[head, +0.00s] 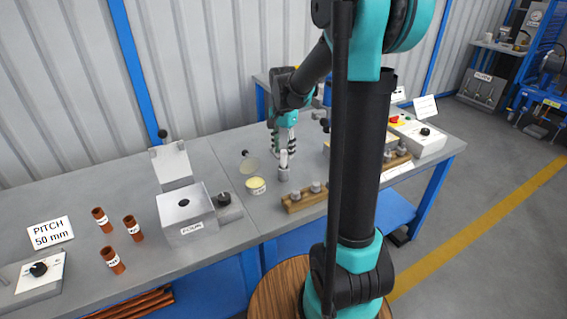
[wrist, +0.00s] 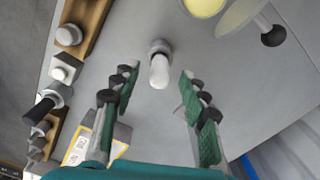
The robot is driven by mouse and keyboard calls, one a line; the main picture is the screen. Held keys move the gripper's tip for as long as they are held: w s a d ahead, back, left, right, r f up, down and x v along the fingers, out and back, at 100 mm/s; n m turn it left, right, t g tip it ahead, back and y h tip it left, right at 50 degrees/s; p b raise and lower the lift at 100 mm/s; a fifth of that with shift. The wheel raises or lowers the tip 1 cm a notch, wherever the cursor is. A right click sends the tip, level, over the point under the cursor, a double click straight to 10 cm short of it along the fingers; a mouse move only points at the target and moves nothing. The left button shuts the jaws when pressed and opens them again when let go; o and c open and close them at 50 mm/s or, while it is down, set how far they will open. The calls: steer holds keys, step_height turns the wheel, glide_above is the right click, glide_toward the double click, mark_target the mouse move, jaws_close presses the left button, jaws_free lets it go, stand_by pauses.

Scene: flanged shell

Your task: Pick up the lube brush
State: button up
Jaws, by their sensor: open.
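The likely lube brush (head: 283,159) is a slim pale upright piece standing in a small grey round holder (head: 283,174) on the bench. In the wrist view the brush (wrist: 159,73) shows as a white rounded end, with the grey holder (wrist: 159,47) around its far end. My gripper (head: 284,147) is above it, pointing down. In the wrist view my gripper (wrist: 152,82) is open, with its green-padded fingers on either side of the brush's line and apart from it. Nothing is held. The brush's lower part is hidden.
A pot of pale yellow grease (head: 256,186) and a round translucent lid with a black knob (head: 249,164) stand close left of the holder. A wooden rack (head: 304,199) with grey pegs is in front. A steel box fixture (head: 186,213) is farther left.

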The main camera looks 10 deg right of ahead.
mark_target(283, 158)
step_height(283, 158, down, 4)
steer(key=shift+w+f, duration=0.1)
steer(key=shift+f, duration=0.05)
jaws_close()
stand_by(0.3)
